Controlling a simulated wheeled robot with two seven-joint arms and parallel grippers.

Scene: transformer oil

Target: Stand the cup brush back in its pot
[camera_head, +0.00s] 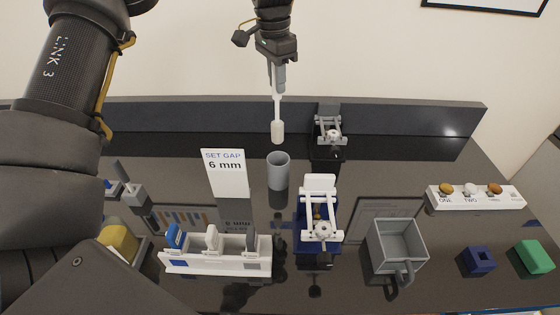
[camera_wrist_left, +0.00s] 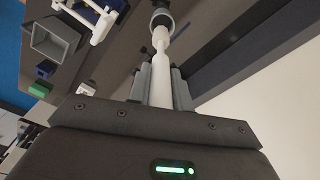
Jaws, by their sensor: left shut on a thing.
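The white cup brush (camera_head: 277,112) hangs upright with its pale head down. My left gripper (camera_head: 278,84) is shut on its handle at the upper end. The grey pot (camera_head: 278,171) stands upright on the dark table. In the head view, the brush head is just above the pot's rim with a small gap. In the left wrist view, the brush (camera_wrist_left: 160,66) runs out between the fingers (camera_wrist_left: 160,88) of my left gripper, its head overlapping the pot (camera_wrist_left: 162,20). The pot's inside is mostly hidden there. My right gripper is not in view.
A "SET GAP 6 mm" card (camera_head: 225,175) stands left of the pot. A white and blue device (camera_head: 320,212) stands at right front, a grey device (camera_head: 330,130) behind it. A white rack (camera_head: 216,258), grey bin (camera_head: 395,245) and dark back ledge (camera_head: 400,117) surround the area.

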